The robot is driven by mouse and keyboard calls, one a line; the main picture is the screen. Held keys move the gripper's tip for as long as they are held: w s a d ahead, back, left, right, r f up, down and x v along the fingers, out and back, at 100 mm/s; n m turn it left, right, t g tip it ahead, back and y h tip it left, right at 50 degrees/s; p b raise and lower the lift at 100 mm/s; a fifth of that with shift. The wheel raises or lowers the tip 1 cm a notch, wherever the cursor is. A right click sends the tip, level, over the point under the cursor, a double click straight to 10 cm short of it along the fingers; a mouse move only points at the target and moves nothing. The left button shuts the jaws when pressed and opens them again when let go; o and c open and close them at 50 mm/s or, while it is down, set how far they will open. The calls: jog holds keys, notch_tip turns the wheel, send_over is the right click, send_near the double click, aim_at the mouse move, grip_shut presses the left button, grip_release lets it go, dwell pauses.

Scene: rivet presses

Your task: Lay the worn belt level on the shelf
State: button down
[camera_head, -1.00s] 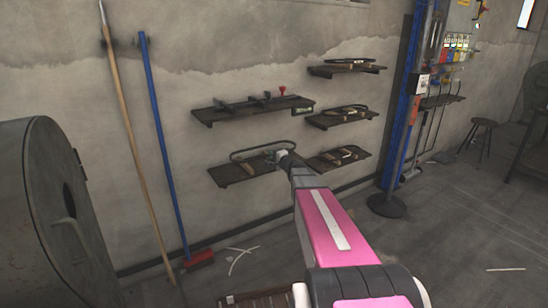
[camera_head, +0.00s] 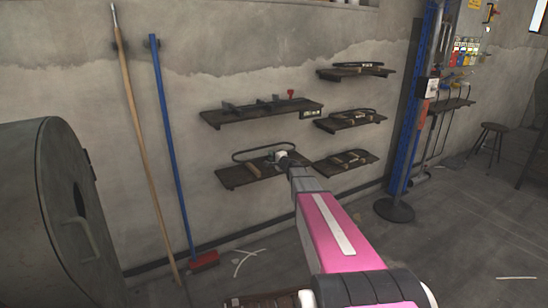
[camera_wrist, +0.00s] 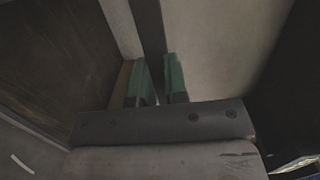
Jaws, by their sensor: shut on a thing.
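The worn belt (camera_head: 262,149) is a thin dark loop just above the lower left wooden shelf (camera_head: 238,183). My gripper (camera_head: 283,157) is at the loop's right part, over the right side of that shelf. In the wrist view, the green fingertips (camera_wrist: 161,84) are shut on a dark strap of the belt (camera_wrist: 148,25), which runs up out of the picture. Dark wood of a shelf (camera_wrist: 50,60) fills the left of the wrist view. I cannot tell whether the belt touches the shelf. My arm hides part of the shelf's right end.
A small wooden block (camera_head: 253,169) is on the same shelf. Another shelf (camera_head: 262,114) with dark fittings hangs above. Several shelves with belts, such as the middle right one (camera_head: 350,122), hang to the right. A broom (camera_head: 172,145) and pole (camera_head: 143,130) lean at left.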

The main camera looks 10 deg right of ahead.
aim_at(273, 171)
jog(key=shift+s+f, duration=0.1)
jog(key=shift+f, duration=2.75)
jog(key=c, duration=1.1)
grip_release()
jog(key=v, duration=0.7)
jog(key=r+v, duration=0.1)
jog(key=v, duration=0.3)
jog(key=shift+r, duration=0.15)
